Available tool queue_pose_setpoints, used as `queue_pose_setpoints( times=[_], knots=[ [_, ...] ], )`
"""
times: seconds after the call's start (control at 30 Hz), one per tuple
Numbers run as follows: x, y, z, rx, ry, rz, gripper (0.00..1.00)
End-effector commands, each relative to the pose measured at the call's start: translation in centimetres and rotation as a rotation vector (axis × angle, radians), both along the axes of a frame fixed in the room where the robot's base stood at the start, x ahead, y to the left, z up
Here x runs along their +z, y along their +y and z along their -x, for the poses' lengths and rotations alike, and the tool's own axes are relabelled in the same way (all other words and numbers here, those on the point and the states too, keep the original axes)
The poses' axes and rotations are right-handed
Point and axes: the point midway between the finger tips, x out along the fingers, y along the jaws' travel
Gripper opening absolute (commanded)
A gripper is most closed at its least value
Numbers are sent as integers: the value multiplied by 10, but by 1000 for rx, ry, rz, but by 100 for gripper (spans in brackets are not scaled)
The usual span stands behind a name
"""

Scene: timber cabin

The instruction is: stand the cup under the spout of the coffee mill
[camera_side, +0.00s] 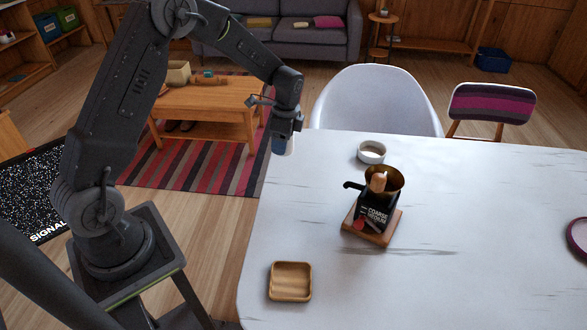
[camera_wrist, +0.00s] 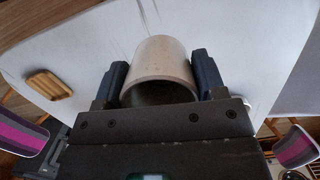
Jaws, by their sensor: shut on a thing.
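My gripper (camera_side: 283,143) is raised near the far left edge of the table in the side view, well to the left of the coffee mill. In the wrist view its two dark fingers (camera_wrist: 161,76) are shut on a pale beige cup (camera_wrist: 160,58), one on each side. In the side view only a pale sliver of the cup (camera_side: 290,147) shows beside the fingers. The coffee mill (camera_side: 374,213) is black with lettering and a brass-coloured hopper, and stands on a wooden base (camera_side: 388,236). A dark arm juts from its upper left. I cannot clearly make out its spout.
A small white bowl (camera_side: 371,153) stands behind the mill. A square wooden tray (camera_side: 290,282) lies at the front left, and also shows in the wrist view (camera_wrist: 48,84). A purple dish (camera_side: 577,238) is at the right edge. Table (camera_side: 480,200) room is clear between gripper and mill.

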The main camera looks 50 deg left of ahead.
Motion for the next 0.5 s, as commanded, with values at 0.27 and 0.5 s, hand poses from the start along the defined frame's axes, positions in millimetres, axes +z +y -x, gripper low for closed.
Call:
queue_pose_setpoints(
  times=[0.27, 0.5],
  knots=[
    [-2, -54, 38, 491, 1, 0, 38],
    [-3, -82, 64, 802, -2, 0, 38]
  ],
)
